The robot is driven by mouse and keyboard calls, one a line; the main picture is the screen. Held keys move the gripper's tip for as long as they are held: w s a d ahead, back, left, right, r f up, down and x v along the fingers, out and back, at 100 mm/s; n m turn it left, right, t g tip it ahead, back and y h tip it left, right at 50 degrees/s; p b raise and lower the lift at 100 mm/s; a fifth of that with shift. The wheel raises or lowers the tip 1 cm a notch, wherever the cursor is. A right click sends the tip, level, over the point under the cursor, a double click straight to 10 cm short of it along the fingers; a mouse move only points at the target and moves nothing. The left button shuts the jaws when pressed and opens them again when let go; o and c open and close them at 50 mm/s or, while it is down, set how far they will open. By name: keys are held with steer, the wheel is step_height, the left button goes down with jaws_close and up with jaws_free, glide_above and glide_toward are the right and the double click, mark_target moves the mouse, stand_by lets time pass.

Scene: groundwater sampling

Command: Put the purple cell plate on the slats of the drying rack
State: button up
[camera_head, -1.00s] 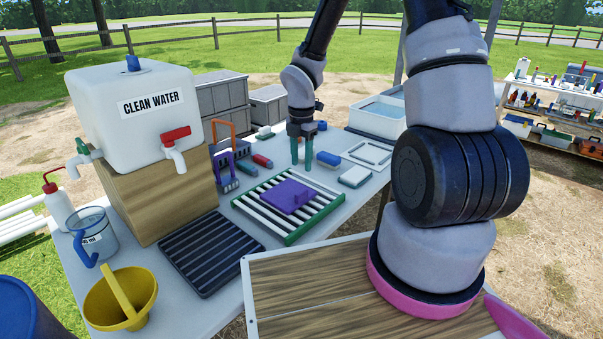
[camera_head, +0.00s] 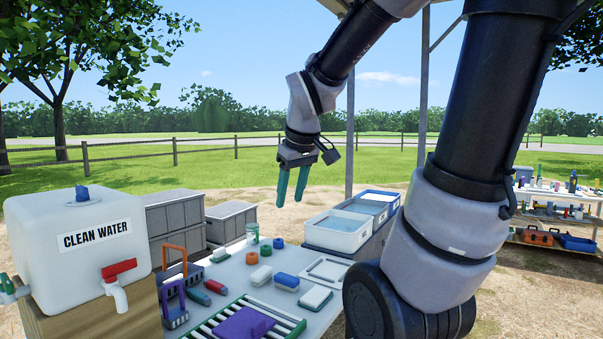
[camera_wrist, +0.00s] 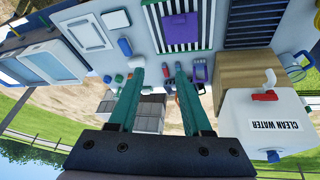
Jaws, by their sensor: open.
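The purple cell plate (camera_head: 244,325) lies on the slats of the drying rack (camera_head: 287,321), which has white slats and a green frame; the head view cuts off their near part. In the wrist view the purple plate (camera_wrist: 181,26) also rests on the slatted rack (camera_wrist: 206,14), at the top of the picture. My gripper (camera_head: 291,188) is open and empty, with teal fingers pointing down. It is raised high above the far part of the table, well clear of the plate and the rack. The fingers also show in the wrist view (camera_wrist: 157,68), spread apart.
The clean water tank (camera_head: 80,250) stands at the left on a wooden block. Several small blocks and coloured rings lie beyond the rack. Water basins (camera_head: 338,230) stand at the table's far right. Grey crates (camera_head: 176,232) are behind the table. The air around my gripper is clear.

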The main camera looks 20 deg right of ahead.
steer(key=s+r+m+t+y, duration=0.1)
steer(key=s+r+m+t, duration=0.1)
steer(key=s+r+m, duration=0.3)
steer(key=s+m, duration=0.2)
steer(key=shift+s+a+r+m+y, duration=0.2)
steer(key=shift+a+r+m+y, duration=0.1)
steer(key=shift+r+y, duration=0.1)
stand_by(0.7)
